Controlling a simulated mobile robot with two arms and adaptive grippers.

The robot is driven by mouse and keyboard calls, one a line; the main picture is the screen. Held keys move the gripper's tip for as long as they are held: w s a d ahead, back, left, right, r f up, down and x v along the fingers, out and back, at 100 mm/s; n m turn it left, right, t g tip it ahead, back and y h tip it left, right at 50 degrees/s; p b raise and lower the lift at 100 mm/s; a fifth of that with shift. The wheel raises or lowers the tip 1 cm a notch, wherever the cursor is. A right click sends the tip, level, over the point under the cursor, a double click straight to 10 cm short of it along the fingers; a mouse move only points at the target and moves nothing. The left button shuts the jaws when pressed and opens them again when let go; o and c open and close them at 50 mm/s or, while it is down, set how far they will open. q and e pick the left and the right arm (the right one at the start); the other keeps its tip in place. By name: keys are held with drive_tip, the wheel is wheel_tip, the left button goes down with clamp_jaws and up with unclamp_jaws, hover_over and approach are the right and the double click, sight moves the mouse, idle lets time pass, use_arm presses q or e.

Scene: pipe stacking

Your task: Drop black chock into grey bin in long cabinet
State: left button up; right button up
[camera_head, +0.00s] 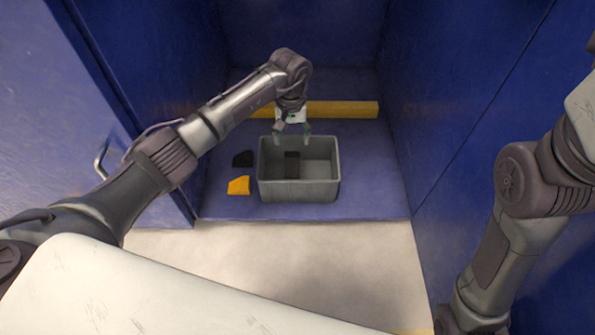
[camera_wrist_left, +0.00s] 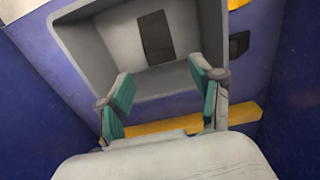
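The grey bin (camera_head: 300,190) stands on the blue cabinet floor, its open top facing up. A dark, blocky piece that looks like a black chock (camera_head: 291,165) is inside it; the wrist view also shows this piece (camera_wrist_left: 155,38) against the bin's inside. A second black chock (camera_head: 243,158) lies outside on the floor, left of the bin; it is at the right in the wrist view (camera_wrist_left: 238,44). My left gripper (camera_head: 292,136) is over the bin's far rim, its green-padded fingers (camera_wrist_left: 160,78) spread with nothing between them. My right gripper is out of view.
A yellow chock (camera_head: 239,186) lies left of the bin, in front of the outside black chock. A yellow bar (camera_head: 345,109) runs across the floor behind the bin. Blue cabinet walls (camera_head: 440,100) rise on both sides. The floor right of the bin is clear.

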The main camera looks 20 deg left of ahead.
idle(0.3)
use_arm(q)
wheel_tip(320, 180, up, 12)
idle(0.5)
